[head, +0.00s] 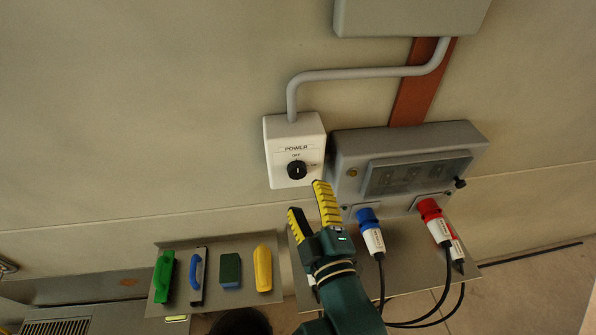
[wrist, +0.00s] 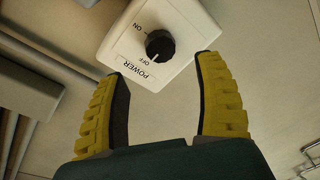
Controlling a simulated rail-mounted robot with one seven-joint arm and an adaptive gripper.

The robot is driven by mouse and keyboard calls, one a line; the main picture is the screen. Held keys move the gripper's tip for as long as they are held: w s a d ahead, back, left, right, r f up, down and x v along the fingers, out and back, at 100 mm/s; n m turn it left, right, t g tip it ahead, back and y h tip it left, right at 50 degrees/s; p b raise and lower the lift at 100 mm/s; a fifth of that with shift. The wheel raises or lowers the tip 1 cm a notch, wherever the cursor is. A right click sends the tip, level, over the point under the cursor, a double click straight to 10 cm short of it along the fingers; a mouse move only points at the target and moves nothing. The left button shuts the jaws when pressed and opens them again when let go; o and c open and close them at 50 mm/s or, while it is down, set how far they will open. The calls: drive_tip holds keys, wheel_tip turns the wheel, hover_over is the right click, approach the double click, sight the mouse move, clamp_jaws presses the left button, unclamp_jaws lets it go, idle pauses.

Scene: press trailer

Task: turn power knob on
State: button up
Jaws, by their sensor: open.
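The power knob (head: 297,170) is a round black knob on a white switch box (head: 284,131) fixed to the wall. The box is marked POWER, OFF and ON. In the wrist view the knob (wrist: 160,45) sits ahead of my gripper, with its pale pointer mark toward the OFF label. My gripper (head: 308,203) is open, with yellow ribbed fingers. Its fingers (wrist: 157,90) are apart, and the knob shows between and beyond them, not touching either. Nothing is held.
A grey socket box (head: 458,140) is on the wall to the right, with a blue plug (head: 368,219) and red plugs (head: 430,209) below it. A grey shelf (head: 160,240) at the lower left holds brushes, a sponge and a yellow item. A conduit (head: 350,74) runs above the switch box.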

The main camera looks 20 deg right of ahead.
sight(298, 174)
drive_tip(key=w, duration=0.4)
drive_tip(key=w+d+p, duration=0.1)
drive_tip(key=w, duration=0.2)
drive_tip(key=shift+s, duration=0.1)
drive_tip(key=c, duration=1.2)
